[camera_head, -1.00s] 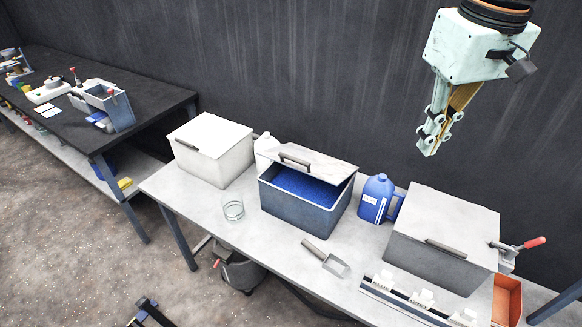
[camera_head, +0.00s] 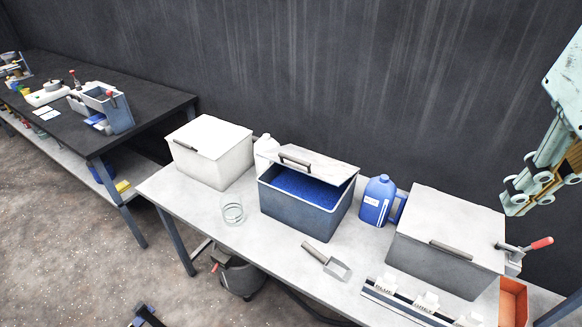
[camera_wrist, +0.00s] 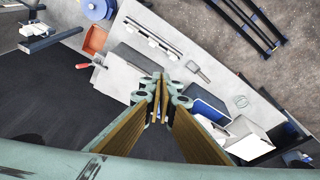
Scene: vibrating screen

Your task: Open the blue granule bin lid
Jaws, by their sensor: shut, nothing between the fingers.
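The blue granule bin (camera_head: 300,209) is a dark blue-grey box on the light table, filled with blue granules (camera_head: 305,186). Its pale lid (camera_head: 318,164) is raised at a tilt toward the back, with a dark handle (camera_head: 295,163) on it, and the granules show in front of it. The bin also shows small in the wrist view (camera_wrist: 207,104). My gripper (camera_head: 510,205) is at the far right of the head view, above and apart from the table. In the wrist view (camera_wrist: 160,76) its fingers are together and empty.
A white lidded bin (camera_head: 212,152) stands left and a grey lidded bin (camera_head: 447,240) right. A blue jug (camera_head: 377,200), a glass beaker (camera_head: 232,209), a metal scoop (camera_head: 328,262) and a rack of labelled containers (camera_head: 410,300) are on the table. An orange tray (camera_head: 512,302) sits at right.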

